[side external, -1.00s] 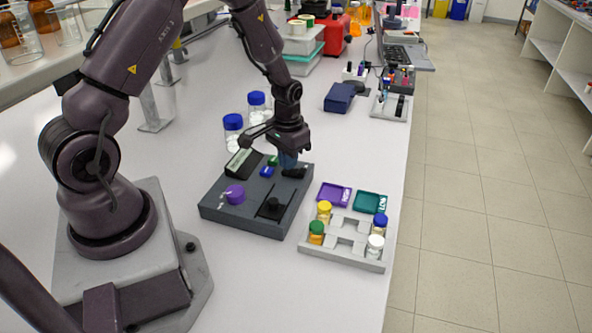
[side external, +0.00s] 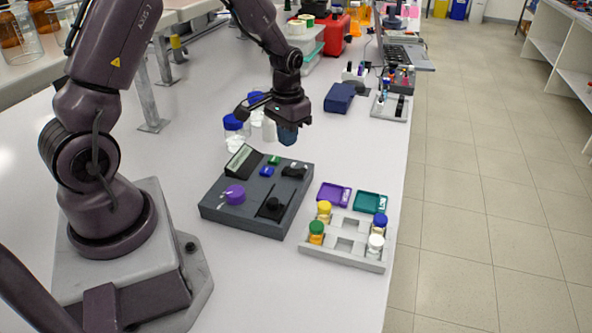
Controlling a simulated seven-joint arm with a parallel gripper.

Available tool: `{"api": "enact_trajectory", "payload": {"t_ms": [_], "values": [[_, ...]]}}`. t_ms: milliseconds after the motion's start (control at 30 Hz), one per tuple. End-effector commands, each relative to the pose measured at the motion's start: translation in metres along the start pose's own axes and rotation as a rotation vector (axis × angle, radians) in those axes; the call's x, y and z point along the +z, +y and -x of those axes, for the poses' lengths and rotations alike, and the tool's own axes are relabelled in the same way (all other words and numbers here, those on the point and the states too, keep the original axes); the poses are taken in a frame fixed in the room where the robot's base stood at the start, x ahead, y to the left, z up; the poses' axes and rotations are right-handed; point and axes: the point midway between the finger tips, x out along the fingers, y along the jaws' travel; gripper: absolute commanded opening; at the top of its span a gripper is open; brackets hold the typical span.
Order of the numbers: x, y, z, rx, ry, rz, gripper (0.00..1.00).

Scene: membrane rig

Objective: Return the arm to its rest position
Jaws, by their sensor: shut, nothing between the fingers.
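My gripper (side external: 287,136) is at the end of my dark purple arm, in the air above and behind the rig's far edge. It is shut and holds nothing. The membrane rig (side external: 222,211) is a dark grey box on the white bench. It has a purple knob (side external: 235,194), a small display (side external: 243,160), a blue button (side external: 267,171), a green button (side external: 274,160), a black switch (side external: 294,170) and a slot with a black slider knob (side external: 272,204). My gripper touches none of these.
A grey rack (side external: 343,258) with several capped vials stands right of the rig. Purple (side external: 333,193) and teal (side external: 370,202) trays lie behind it. Blue-capped jars (side external: 235,128) stand left of my gripper. A dark blue case (side external: 340,97) lies at the back right.

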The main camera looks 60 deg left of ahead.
Motion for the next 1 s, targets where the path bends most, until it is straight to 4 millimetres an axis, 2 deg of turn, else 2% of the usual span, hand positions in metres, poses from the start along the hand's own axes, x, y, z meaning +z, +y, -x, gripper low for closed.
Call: {"api": "enact_trajectory", "payload": {"t_ms": [200, 300, 433, 567, 800, 1000], "values": [[0.003, 0.0, -0.001, 0.002, -0.015, 0.012, 0.0], [0.022, 0.003, -0.003, 0.008, -0.075, 0.03, 0.0], [0.042, 0.014, 0.028, 0.007, -0.075, 0.03, 0.0], [0.063, 0.03, 0.07, 0.003, -0.034, 0.007, 0.0], [0.114, 0.062, 0.141, 0.004, 0.107, -0.07, 0.0], [0.159, 0.082, 0.183, 0.021, 0.265, -0.151, 0.0]]}}
